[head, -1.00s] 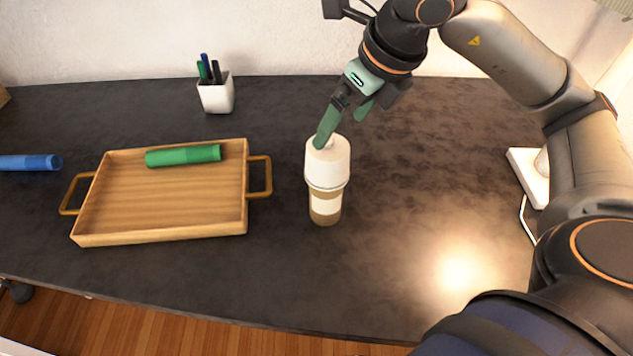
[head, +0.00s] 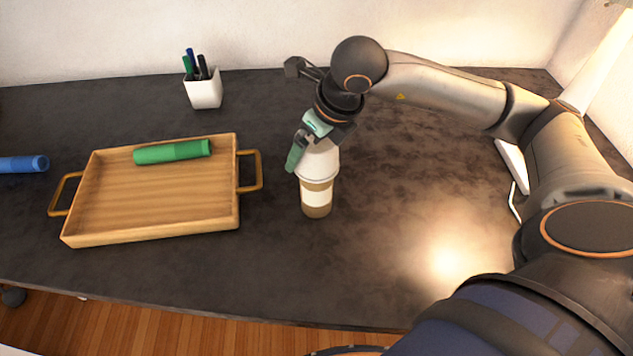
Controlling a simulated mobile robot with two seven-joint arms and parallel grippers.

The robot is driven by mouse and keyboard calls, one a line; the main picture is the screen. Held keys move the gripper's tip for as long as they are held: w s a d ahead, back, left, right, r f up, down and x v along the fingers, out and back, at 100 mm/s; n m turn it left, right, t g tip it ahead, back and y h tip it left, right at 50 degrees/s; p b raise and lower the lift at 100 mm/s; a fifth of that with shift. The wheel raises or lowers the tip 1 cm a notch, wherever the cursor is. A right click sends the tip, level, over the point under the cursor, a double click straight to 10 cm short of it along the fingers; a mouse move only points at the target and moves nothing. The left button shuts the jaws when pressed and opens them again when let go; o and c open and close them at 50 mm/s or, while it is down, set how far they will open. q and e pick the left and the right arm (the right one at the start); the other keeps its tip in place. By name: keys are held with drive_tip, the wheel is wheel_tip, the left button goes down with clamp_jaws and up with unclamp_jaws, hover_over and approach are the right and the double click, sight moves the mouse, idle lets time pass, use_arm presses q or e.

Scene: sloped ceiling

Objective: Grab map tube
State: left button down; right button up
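A green tube (head: 172,152) lies along the back edge inside a wooden tray (head: 75,238). A blue tube (head: 22,164) lies on the table at the far left, cut off by the picture edge. My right gripper (head: 297,156) is at the upper part of a white-topped brown cup (head: 316,200), which stands upright right of the tray. One green finger points down along the cup's left side. The other finger is hidden, so I cannot tell whether the gripper holds the cup. My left gripper is out of view.
The tray has a brass handle at each end. A white pen holder (head: 204,90) with several pens stands near the back wall. A white object (head: 513,160) with a cable is partly behind my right arm. The dark table (head: 400,215) is clear right of the cup.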

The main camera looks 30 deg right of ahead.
drive_tip(key=c, duration=1.5)
